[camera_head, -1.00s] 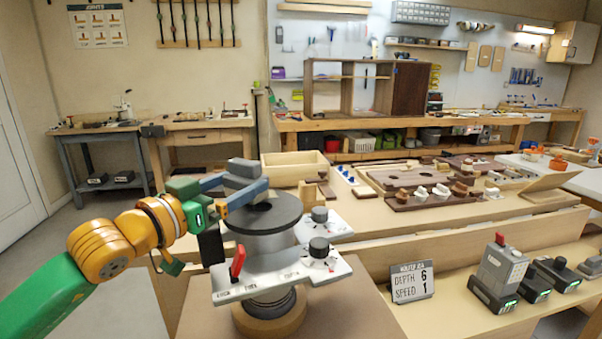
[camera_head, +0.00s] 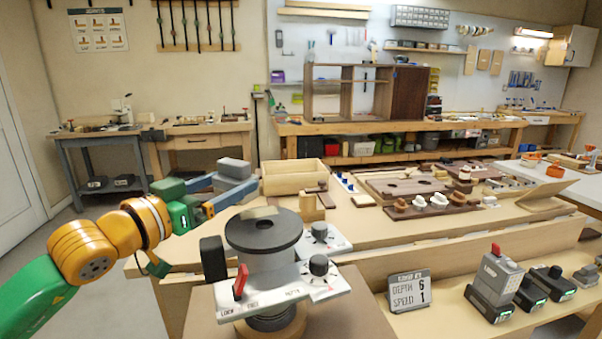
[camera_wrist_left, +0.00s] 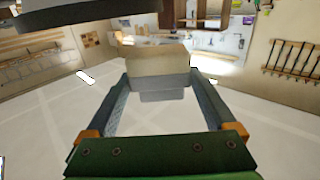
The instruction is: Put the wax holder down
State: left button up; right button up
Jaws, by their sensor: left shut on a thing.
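My left gripper (camera_head: 221,192) reaches in from the left, above and behind the black disc of the router-like machine. Its two blue fingers are shut on a grey block, which I take to be the wax holder (camera_head: 234,168). The holder is up off the bench, at the fingers' far end. In the left wrist view the block shows a beige face (camera_wrist_left: 155,62) with a grey part below, between the fingertips. Its contact with the fingers is partly hidden. My right gripper is not in view.
The machine with its black disc (camera_head: 264,231) and red lever stands just below the gripper. A pale patch lies on the disc. An open wooden box (camera_head: 293,177) and a small wooden block (camera_head: 311,205) are to the right. A depth and speed sign (camera_head: 409,290) stands in front.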

aim_at(229, 221)
pick_arm(q)
notch_tip(229, 221, down, 5)
jog(key=b, duration=0.2)
jog(key=shift+r+b, duration=0.15)
jog(key=shift+b, duration=0.2)
jog(key=d, duration=0.2)
jog(key=w+d+r, duration=0.1)
jog(key=w+d, duration=0.1)
jog(key=d, duration=0.1)
jog(key=shift+d+r+p, duration=0.15)
jog(key=shift+d+p, duration=0.2)
jog(key=shift+p, duration=0.05)
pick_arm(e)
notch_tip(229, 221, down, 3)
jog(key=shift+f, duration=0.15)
